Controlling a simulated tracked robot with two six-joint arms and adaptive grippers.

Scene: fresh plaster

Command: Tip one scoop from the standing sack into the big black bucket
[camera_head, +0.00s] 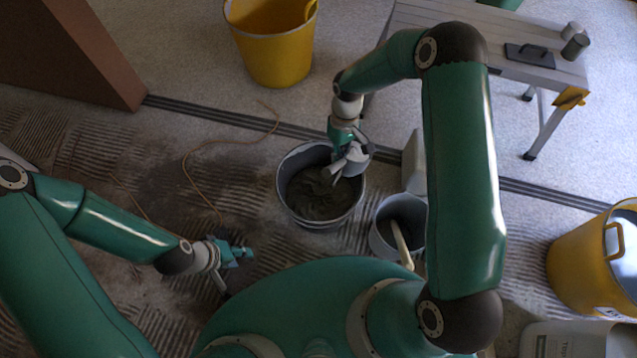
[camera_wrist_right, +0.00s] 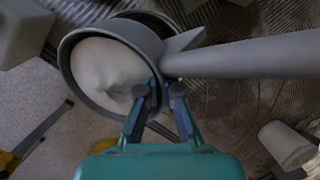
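The big black bucket (camera_head: 284,196) stands on the ridged floor in the middle of the head view, with dark grey mix in it. My right gripper (camera_head: 345,150) is above the bucket's far right rim. In the right wrist view it (camera_wrist_right: 159,95) is shut on the grey scoop (camera_wrist_right: 68,62), where the handle meets the cup. White powder (camera_wrist_right: 103,76) fills much of the cup. The scoop (camera_head: 353,160) also shows over the bucket in the head view. My left gripper (camera_head: 237,253) is low at left, away from the bucket; its fingers are unclear. I cannot clearly identify the standing sack.
A smaller grey bucket (camera_head: 383,243) with a pale handle sticking out stands right of the black one. A pale container (camera_head: 414,163) is behind it. Yellow tubs stand at the back (camera_head: 275,60) and right (camera_head: 573,268). A workbench (camera_head: 480,40) is at the back right.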

